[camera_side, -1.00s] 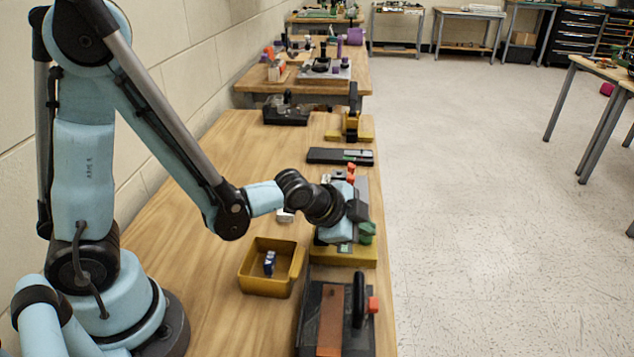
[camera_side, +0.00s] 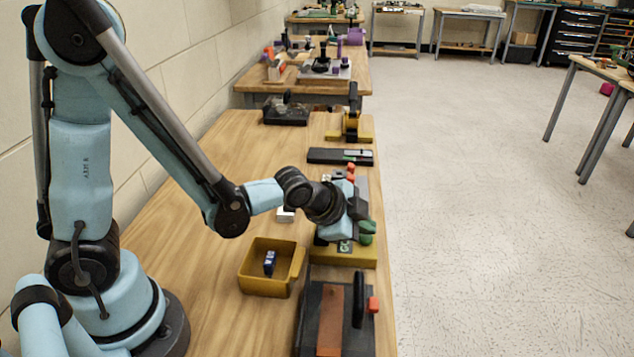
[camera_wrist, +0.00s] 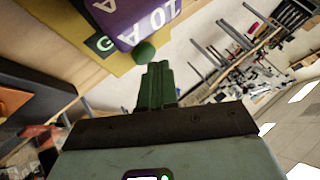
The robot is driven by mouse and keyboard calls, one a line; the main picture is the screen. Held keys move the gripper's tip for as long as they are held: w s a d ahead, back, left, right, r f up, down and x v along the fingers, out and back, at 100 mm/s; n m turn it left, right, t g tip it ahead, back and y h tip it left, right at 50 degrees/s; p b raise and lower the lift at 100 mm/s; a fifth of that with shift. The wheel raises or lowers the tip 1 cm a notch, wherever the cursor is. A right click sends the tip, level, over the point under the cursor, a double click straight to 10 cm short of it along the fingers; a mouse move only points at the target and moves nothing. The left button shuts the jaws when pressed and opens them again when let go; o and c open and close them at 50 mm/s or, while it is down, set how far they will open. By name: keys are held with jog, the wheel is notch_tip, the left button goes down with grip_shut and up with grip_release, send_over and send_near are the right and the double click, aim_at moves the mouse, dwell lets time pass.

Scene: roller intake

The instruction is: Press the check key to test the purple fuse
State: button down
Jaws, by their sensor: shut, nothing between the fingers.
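The purple fuse (camera_wrist: 150,18), marked 10 A, sits on a yellow-based tester in the wrist view. In the side view my arm hides it. The tester's yellow base (camera_side: 345,262) shows below my gripper (camera_side: 366,228). A dark display on it shows green letters that look like GO (camera_side: 345,246); a green G (camera_wrist: 103,43) also shows in the wrist view. A round green key (camera_wrist: 145,53) is beside the fuse. My green fingers (camera_wrist: 155,72) are shut and empty, with their tips close to the key. I cannot tell whether they touch it.
A yellow bin (camera_side: 267,288) with a blue item (camera_side: 269,262) stands left of the tester. A black device with a handle (camera_side: 358,300) and red knob is in front. A flat black device (camera_side: 340,156) lies behind.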

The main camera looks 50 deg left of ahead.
aim_at(362, 239)
jog(key=shift+r, duration=0.45)
jog(key=shift+r, duration=0.1)
jog(key=shift+r, duration=2.45)
jog(key=s+a+n, duration=0.1)
jog(key=s+a+r+n, duration=0.1)
jog(key=s+a+n, duration=0.1)
jog(key=s+a+r+n, duration=0.1)
jog(key=s+n, duration=0.1)
jog(key=shift+s+a+r+g+y, duration=0.2)
jog(key=shift+a+r+g+y, duration=0.05)
jog(key=shift+g+y, duration=0.15)
jog(key=s+a+n+g, duration=0.1)
jog(key=s+a+n, duration=0.2)
jog(key=s+n, duration=0.2)
jog(key=shift+s+a+r+n+y, duration=0.2)
jog(key=shift+s+r+n+y, duration=0.15)
jog(key=shift+s, duration=0.45)
